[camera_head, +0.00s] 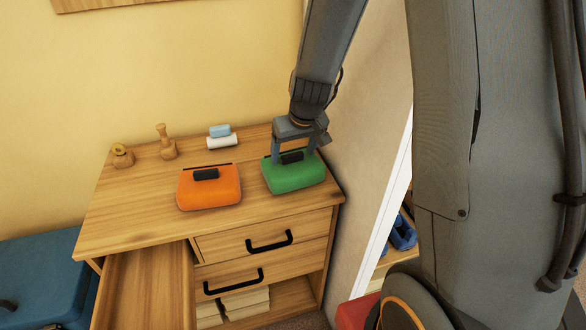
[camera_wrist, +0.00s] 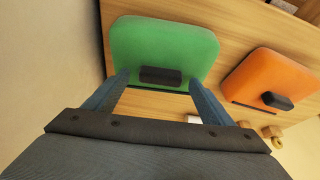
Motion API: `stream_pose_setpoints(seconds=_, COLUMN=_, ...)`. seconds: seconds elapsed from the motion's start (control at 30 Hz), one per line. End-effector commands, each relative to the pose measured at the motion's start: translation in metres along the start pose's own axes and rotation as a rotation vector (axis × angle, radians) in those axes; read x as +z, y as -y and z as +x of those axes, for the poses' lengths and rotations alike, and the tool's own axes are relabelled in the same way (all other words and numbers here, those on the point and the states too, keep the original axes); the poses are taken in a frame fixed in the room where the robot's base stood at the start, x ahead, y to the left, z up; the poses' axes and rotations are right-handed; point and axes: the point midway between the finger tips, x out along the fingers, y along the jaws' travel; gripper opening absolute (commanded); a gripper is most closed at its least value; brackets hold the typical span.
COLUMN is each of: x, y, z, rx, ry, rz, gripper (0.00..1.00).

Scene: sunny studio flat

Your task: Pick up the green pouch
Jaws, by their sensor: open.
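The green pouch (camera_head: 296,177) lies flat on the right end of the wooden dresser top, with a black grip block on its upper side. In the wrist view the green pouch (camera_wrist: 165,45) fills the upper middle, and its black block sits between the finger lines. My gripper (camera_head: 294,154) is right over the pouch, pointing down, with its fingers apart on either side of the block. The fingers also show in the wrist view, where my gripper (camera_wrist: 162,82) is open and holds nothing. I cannot tell whether the fingertips touch the pouch.
An orange pouch (camera_head: 209,190) lies left of the green one. Wooden pieces (camera_head: 166,143) and a small blue and white item (camera_head: 220,136) stand behind. The wall (camera_head: 365,120) is close on the right. An open drawer (camera_head: 145,285) juts out at the front left.

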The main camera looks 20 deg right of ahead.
Motion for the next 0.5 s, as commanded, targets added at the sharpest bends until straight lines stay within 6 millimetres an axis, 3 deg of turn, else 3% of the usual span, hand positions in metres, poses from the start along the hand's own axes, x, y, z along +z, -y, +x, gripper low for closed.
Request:
stream_pose_setpoints(seconds=0.17, x=-0.0002, y=0.0000, z=-0.0004, rx=0.000, ry=0.000, rz=0.000, gripper=0.73)
stream_pose_setpoints(seconds=0.5, x=-0.0001, y=-0.0001, z=-0.0006, rx=0.000, ry=0.000, rz=0.001, gripper=0.16)
